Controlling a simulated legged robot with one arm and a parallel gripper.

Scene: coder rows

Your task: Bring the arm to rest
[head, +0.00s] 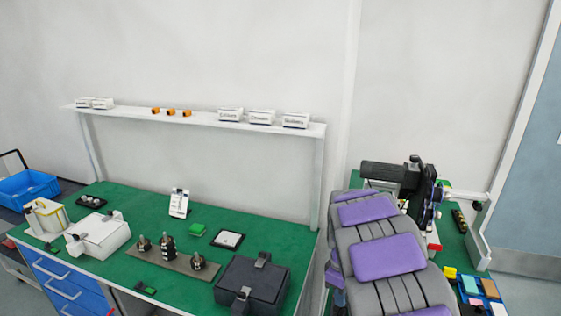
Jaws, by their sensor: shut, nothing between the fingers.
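A large grey limb with purple pads (388,256), which looks like part of my own arm, rises from the bottom right of the head view. It partly covers the right-hand bench. I cannot make out my gripper's fingers anywhere in this view. Behind the far end of the grey and purple part stands a black machine with a cylindrical body (385,172) and a blue round part on its right side.
The left green bench (125,268) holds a white box (98,236), a dark grey box (252,284) and a metal plate with several dark fittings. A white shelf (210,119) carries small labelled boxes. Coloured bins (480,287) sit lower right. A blue door is far right.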

